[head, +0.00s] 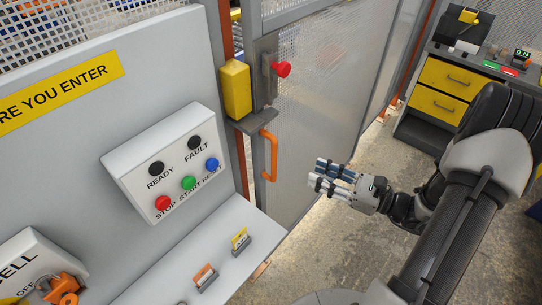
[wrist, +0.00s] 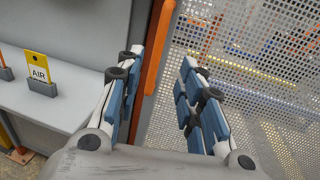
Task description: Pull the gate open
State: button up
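The gate (head: 325,110) is a grey-framed mesh panel beside the control panel, its near edge by the orange post; it looks shut. Its mesh also shows in the wrist view (wrist: 250,75). An orange bar handle (head: 273,155) stands upright on the gate's near edge. A red knob (head: 282,69) and a yellow box (head: 235,90) sit above it. My gripper (head: 316,174) is open and empty, right of the handle and apart from it in the head view. In the wrist view, the handle (wrist: 157,50) appears between my open fingers (wrist: 162,60); its depth is hard to tell.
The control panel (head: 155,165) with several buttons and a grey ledge (head: 215,225) with small tags lie left of the gate. A workbench with yellow drawers (head: 442,87) stands at the back right. Concrete floor (head: 320,240) is clear below my gripper.

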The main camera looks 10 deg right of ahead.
aim_at(274, 156)
jog(key=b+x, duration=0.2)
jog(key=x, duration=1.2)
jog(key=shift+w+a, duration=0.15)
jog(key=shift+c, duration=0.5)
grip_shut()
